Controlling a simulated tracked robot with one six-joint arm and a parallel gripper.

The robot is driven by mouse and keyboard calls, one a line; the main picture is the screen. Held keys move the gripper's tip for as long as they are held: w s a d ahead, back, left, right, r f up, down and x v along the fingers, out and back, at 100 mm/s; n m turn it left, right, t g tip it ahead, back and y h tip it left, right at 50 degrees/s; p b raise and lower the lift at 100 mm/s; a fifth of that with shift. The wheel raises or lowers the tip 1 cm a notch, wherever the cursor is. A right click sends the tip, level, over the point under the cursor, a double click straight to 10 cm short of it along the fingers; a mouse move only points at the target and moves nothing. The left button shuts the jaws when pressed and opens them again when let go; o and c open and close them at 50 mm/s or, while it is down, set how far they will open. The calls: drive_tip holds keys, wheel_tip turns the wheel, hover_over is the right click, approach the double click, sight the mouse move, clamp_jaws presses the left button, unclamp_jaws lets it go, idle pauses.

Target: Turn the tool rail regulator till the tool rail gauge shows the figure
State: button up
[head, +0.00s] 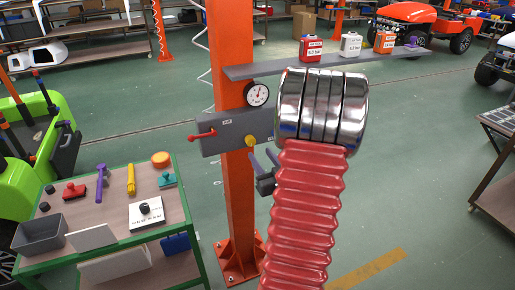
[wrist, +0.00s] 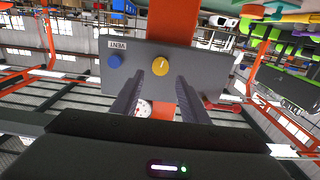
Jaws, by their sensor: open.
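The tool rail gauge (head: 257,94) is a white round dial on the orange post; its reading is too small to make out. Below it a grey panel (head: 216,138) carries a yellow knob (head: 251,141), which looks like the regulator. The yellow knob also shows in the wrist view (wrist: 160,66), with a light mark on its face. My gripper (head: 262,156) is open and empty, just below the knob in the head view. In the wrist view my gripper's two dark fingers (wrist: 160,79) point toward the knob, one on each side, apparently not touching it. A finger partly hides the gauge there (wrist: 144,108).
A blue knob (wrist: 115,61) sits beside a VENT label. A red lever (head: 202,135) sticks out of the panel's left side. Above, a grey shelf (head: 270,71) holds red, white and orange labelled blocks. A green-framed tool cart (head: 110,225) stands at left. My arm hides the panel's right end.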

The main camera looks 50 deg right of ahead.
sight(252, 143)
drive_tip(key=x, duration=0.8)
drive_tip(key=c, duration=0.6)
drive_tip(key=m, duration=0.2)
drive_tip(key=shift+m, duration=0.4)
drive_tip(key=o, duration=0.8)
drive_tip(key=shift+w, duration=0.1)
drive_tip(key=shift+a, duration=0.1)
